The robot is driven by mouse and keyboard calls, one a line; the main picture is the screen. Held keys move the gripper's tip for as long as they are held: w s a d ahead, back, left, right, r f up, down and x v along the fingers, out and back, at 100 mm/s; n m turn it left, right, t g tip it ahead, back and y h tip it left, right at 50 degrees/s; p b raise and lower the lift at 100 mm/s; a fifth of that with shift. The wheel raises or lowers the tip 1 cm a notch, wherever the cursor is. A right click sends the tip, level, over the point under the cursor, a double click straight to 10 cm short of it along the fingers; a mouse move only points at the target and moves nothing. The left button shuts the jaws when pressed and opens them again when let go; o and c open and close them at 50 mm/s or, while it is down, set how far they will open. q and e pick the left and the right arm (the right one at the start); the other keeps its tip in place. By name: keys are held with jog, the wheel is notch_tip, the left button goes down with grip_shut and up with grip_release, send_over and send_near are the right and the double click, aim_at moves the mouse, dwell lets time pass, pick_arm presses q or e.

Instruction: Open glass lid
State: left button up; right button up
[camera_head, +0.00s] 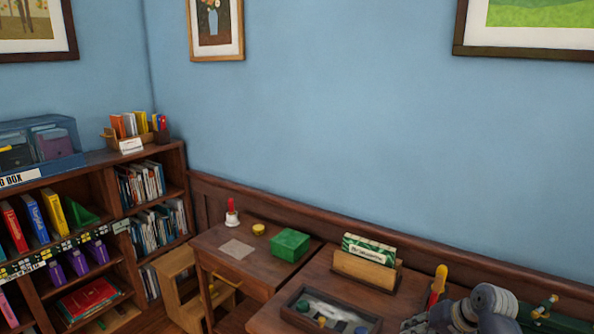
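A shallow dark-framed case (290,318) lies on the front desk at the bottom edge, partly cut off. It has a pale, shiny, glass-like area with small coloured items; I cannot tell whether this is a separate lid. A blue see-through box (75,122) labelled "...D BOX" stands on the left bookcase, cut off by the picture's edge, with bags visible inside. My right arm's grey rounded links show at the bottom right, beside the case and apart from it. The gripper end is cut off or unclear, so its opening is hidden. My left gripper is out of view.
A wooden holder (365,268) with a green-and-white card or book stands behind the case. A green box (290,245), yellow tin (259,229) and red-handled bell (232,213) sit on the farther desk. A bookcase (110,200) fills the left.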

jog(key=s+a+f, duration=0.1)
jog(key=s+f, duration=0.1)
jog(key=s, duration=0.1)
jog(key=s+a+f+n+h, duration=0.1)
jog(key=s+f, duration=0.1)
jog(key=s, duration=0.1)
jog(key=s+f+n+g, duration=0.1)
jog(key=s+f, duration=0.2)
jog(key=shift+s+a+f+h, duration=0.1)
jog(key=shift+s+a+h, duration=0.2)
jog(key=shift+a+h, duration=0.1)
jog(key=s+a+r+n+h, duration=0.1)
jog(key=s+a+n, duration=0.15)
jog(key=s, duration=1.05)
jog(key=s+a+n+h, duration=0.15)
jog(key=s+a, duration=0.25)
jog(key=s, duration=1)
notch_tip(320, 180, down, 28)
jog(key=s+g, duration=0.2)
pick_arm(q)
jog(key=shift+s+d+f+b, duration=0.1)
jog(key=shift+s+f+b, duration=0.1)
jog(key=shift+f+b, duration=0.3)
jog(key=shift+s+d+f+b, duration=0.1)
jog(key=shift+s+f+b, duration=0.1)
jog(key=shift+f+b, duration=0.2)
pick_arm(e)
jog(key=s+d+f+g, duration=0.1)
jog(key=s+d+f, duration=0.2)
jog(key=s+f, duration=1.3)
